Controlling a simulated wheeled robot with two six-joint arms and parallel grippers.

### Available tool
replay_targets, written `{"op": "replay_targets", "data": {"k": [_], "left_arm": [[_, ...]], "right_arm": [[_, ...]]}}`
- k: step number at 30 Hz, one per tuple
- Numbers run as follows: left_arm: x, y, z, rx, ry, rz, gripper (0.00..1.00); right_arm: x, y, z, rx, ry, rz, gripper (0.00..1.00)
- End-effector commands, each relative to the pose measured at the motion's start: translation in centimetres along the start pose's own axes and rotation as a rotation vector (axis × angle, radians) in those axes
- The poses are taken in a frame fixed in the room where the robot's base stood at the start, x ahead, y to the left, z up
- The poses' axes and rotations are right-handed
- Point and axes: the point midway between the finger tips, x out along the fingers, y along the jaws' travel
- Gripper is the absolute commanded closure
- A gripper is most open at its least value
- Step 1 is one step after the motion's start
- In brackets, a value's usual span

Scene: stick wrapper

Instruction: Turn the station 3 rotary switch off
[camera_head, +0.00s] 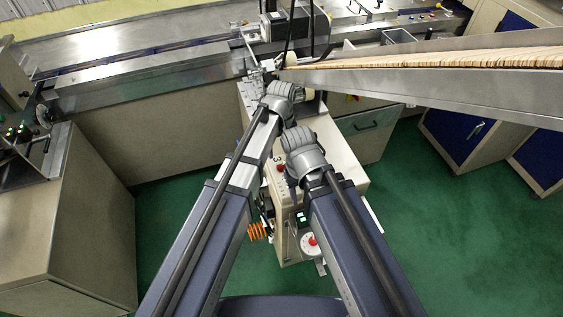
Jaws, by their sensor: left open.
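A beige cabinet marked 3 stands below my arms. On its near face is a red knob on a pale round plate (311,241), which looks like the station 3 rotary switch; its exact setting is too small to read. My left gripper (278,98) is open at the end of the left arm, above the cabinet's far end and well beyond the knob. Its fingers are hard to make out. My right arm ends in a grey wrist over the cabinet top, beyond the knob. The right gripper's fingers are hidden.
A small lit display (301,217) and a red button (281,168) are on the same cabinet. A steel chute of sticks (440,62) slants in from the right. A long conveyor machine (150,80) runs behind. Green floor (175,225) is open on both sides.

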Motion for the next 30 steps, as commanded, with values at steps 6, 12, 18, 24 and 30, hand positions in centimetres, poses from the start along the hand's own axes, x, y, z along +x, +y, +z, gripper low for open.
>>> {"op": "replay_targets", "data": {"k": [6, 12, 18, 24, 30], "left_arm": [[2.9, 0.0, 0.0, 0.001, 0.0, 0.0, 0.25], [5.6, 0.0, 0.0, 0.001, 0.0, 0.0, 0.25], [7.0, 0.0, 0.0, 0.001, 0.0, 0.0, 0.25], [6.9, 0.0, 0.0, 0.001, 0.0, 0.0, 0.25], [6.9, 0.0, 0.0, 0.001, 0.0, 0.0, 0.36]], "right_arm": [[2.9, -0.3, -0.2, 0.0, 0.0, 0.0, 0.5], [5.5, -0.5, -0.3, 0.0, 0.0, 0.0, 0.5], [6.9, -0.7, -0.4, 0.0, 0.0, 0.0, 0.5], [6.9, -0.7, -0.4, 0.0, 0.0, 0.0, 0.5], [6.8, -0.7, -0.4, 0.0, 0.0, 0.0, 0.5]]}}
